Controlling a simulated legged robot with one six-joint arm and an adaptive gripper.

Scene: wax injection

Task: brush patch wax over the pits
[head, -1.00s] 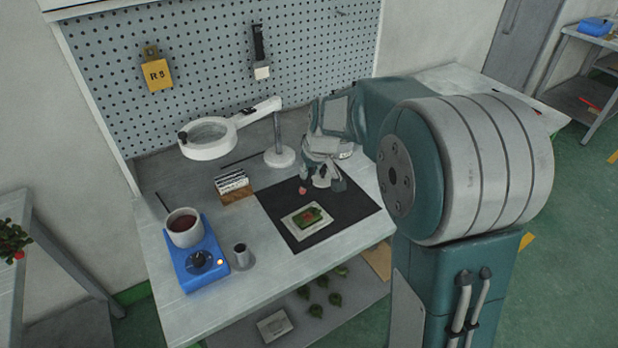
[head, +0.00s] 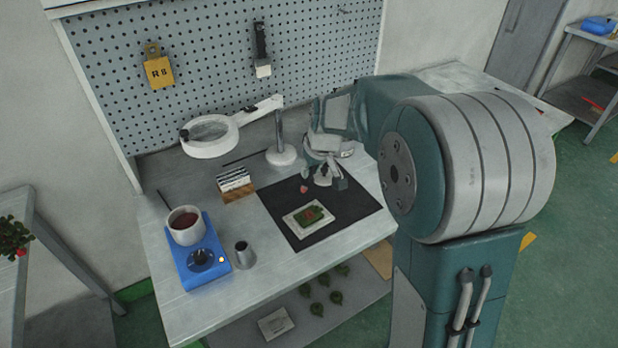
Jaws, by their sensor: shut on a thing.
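A small green piece (head: 309,216) with reddish marks lies on a white plate (head: 291,223), which rests on a black mat (head: 345,222). Any pits are too small to make out. A white pot (head: 183,235) holding dark red-brown wax (head: 182,221) stands on a blue heater (head: 188,275). My gripper (head: 322,182) is low over the back of the mat, behind the green piece and apart from it. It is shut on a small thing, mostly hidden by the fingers. A small pinkish spot (head: 304,188) shows just left of the fingers; I cannot tell whether it belongs to the held thing.
A magnifier lamp (head: 209,143) stands at the back of the bench. A wooden block with white cards (head: 236,190) is left of the mat, and a small metal cup (head: 242,254) is right of the heater. Several green pieces (head: 318,309) lie on the lower shelf.

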